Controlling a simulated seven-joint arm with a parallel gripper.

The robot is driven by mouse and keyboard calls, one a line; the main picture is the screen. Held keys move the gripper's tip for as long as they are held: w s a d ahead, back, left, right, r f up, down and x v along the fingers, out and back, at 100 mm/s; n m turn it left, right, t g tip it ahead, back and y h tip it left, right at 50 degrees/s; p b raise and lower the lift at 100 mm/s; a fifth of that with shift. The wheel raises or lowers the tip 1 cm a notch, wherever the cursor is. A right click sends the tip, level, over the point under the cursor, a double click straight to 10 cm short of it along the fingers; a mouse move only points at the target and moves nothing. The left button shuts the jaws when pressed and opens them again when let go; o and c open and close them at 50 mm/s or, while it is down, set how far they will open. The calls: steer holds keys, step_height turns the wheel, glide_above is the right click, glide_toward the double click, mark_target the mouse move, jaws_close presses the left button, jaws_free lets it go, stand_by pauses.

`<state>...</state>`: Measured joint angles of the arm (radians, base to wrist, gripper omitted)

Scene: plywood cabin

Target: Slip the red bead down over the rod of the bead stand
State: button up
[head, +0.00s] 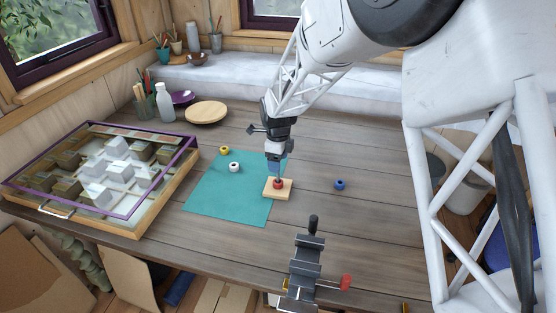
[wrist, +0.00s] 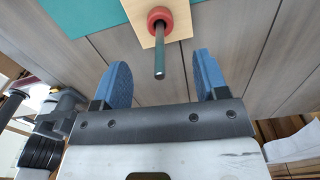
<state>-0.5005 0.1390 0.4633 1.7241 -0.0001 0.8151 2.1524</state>
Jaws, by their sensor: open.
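The bead stand (head: 287,191) is a light wooden square base standing at the right edge of a teal mat. The red bead (head: 278,185) is around its rod, low against the base. The wrist view shows the dark rod (wrist: 159,62) passing through the red bead (wrist: 160,18), which sits at the base (wrist: 143,22). My gripper (head: 276,171) is just above the stand. In the wrist view its two blue fingers (wrist: 162,68) are open, one on either side of the rod's free end, with nothing between them touching the bead.
A blue bead (head: 340,184) lies on the bare table to the right. A glass-topped case (head: 150,205) stands left, and a vise (head: 306,258) is at the front edge.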

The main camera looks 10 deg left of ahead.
steer(key=shift+r, duration=3.9)
steer(key=shift+d, duration=0.1)
steer(key=s+d+r+n+t, duration=0.1)
steer(key=s+d+r+n, duration=0.6)
steer(key=d, duration=0.5)
steer(key=s+d+r+n, duration=0.2)
steer(key=s+d+r, duration=0.5)
steer(key=d, duration=0.4)
steer(key=s+d+f+n, duration=0.1)
steer(key=s+d+n, duration=0.4)
steer(key=s, duration=0.7)
steer(key=s+d+f+n+t, duration=0.1)
steer(key=s+d+n, duration=0.3)
steer(key=s+d, duration=0.5)
steer(key=s, duration=0.2)
steer(key=shift+s+n+t, duration=0.3)
steer(key=shift+s+n, duration=0.05)
steer(key=shift+n, duration=0.05)
